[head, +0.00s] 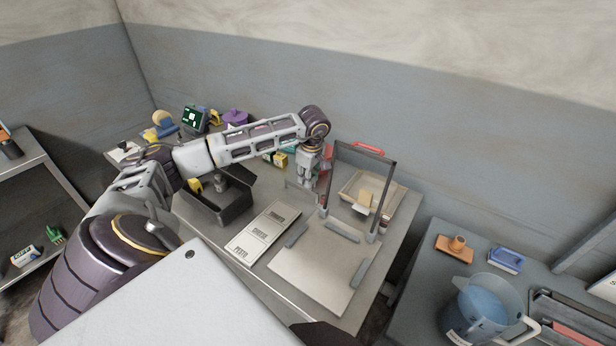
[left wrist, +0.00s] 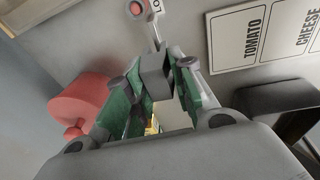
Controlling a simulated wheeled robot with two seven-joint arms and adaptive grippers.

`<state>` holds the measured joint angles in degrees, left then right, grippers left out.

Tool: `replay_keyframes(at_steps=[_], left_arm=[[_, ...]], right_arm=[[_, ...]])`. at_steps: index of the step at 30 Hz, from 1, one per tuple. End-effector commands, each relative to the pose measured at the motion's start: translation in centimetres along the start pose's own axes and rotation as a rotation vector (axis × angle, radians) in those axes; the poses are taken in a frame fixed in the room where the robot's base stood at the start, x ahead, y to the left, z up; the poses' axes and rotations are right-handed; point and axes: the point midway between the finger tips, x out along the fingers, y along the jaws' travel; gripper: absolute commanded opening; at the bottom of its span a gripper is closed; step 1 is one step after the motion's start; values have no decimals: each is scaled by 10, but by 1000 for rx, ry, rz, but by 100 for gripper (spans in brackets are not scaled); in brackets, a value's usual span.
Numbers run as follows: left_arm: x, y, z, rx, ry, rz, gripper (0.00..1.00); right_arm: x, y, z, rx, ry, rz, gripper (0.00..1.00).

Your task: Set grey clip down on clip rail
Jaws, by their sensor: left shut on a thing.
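My left gripper (head: 305,180) reaches over the table from the left, pointing down, just left of a dark upright frame. In the left wrist view its green-padded fingers (left wrist: 156,92) are closed around a grey block-like piece, which I take as the grey clip (left wrist: 154,74). The clip is too small to make out in the head view. I cannot tell for sure which piece is the clip rail. My right gripper is not in view.
A label board (head: 264,232) and a pale board with grey bars (head: 310,270) lie on the table. The dark frame (head: 337,178) stands behind, beside a tray (head: 390,205). A dark bin (head: 240,210) is left of the labels. A red rounded object (left wrist: 80,98) is near the fingers.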

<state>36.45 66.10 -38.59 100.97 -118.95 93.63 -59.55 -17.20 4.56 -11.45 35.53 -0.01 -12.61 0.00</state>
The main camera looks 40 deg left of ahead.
Motion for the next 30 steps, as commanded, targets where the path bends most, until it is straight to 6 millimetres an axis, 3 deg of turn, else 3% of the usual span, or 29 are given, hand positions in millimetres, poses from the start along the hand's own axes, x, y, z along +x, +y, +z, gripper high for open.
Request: replay_keyframes(at_steps=[30], left_arm=[[11,-1,2,-1,0,0,8]], right_arm=[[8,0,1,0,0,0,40]])
